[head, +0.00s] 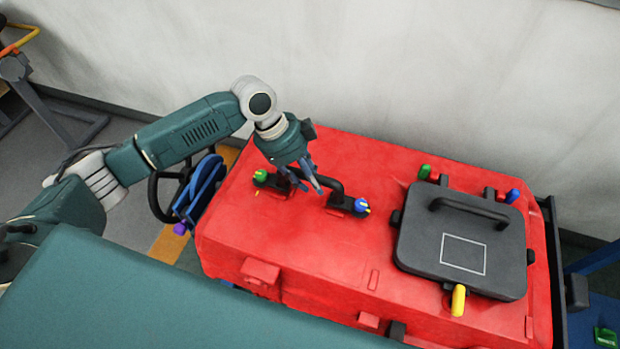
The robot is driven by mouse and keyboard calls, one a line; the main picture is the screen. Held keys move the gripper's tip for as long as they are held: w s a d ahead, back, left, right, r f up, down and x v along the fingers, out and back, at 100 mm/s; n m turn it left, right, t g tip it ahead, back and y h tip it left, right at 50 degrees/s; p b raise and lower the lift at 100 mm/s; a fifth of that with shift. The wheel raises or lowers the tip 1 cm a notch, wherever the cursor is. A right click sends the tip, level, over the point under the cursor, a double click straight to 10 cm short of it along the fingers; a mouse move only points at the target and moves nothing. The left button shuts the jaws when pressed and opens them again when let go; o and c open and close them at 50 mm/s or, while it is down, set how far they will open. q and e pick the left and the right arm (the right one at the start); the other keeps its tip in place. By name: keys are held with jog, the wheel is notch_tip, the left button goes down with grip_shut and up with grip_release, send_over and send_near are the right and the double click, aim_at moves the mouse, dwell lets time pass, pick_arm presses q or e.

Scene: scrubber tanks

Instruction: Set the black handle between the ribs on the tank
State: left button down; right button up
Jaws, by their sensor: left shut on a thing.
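The red tank (300,238) fills the middle and right of the head view. The black handle (336,192) is an arched bar over its top, left of centre. Its ends are at two dark feet, one beside a green knob (260,175) and one beside a blue knob (361,205). My left gripper (306,186) reaches down from above and is shut on the handle's bar. The gripper hides part of the bar. I cannot tell whether the handle touches the tank top, and I cannot clearly make out the ribs. My right gripper is not in view.
A dark grey lid (415,240) with its own black grip covers the tank's right side. Around it are a green knob (424,172), a blue knob (512,196) and a yellow knob (458,300). A pale wall (400,70) stands behind. The red top left of the lid is mostly clear.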

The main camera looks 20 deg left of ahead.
pick_arm(q)
jog(key=shift+f, duration=0.45)
jog(key=shift+f, duration=0.1)
jog(key=shift+f, duration=0.3)
jog(key=shift+f, duration=0.1)
dwell(0.5)
jog(key=shift+p, duration=0.3)
dwell(0.5)
jog(key=c, duration=0.7)
grip_release()
jog(key=shift+c, duration=0.2)
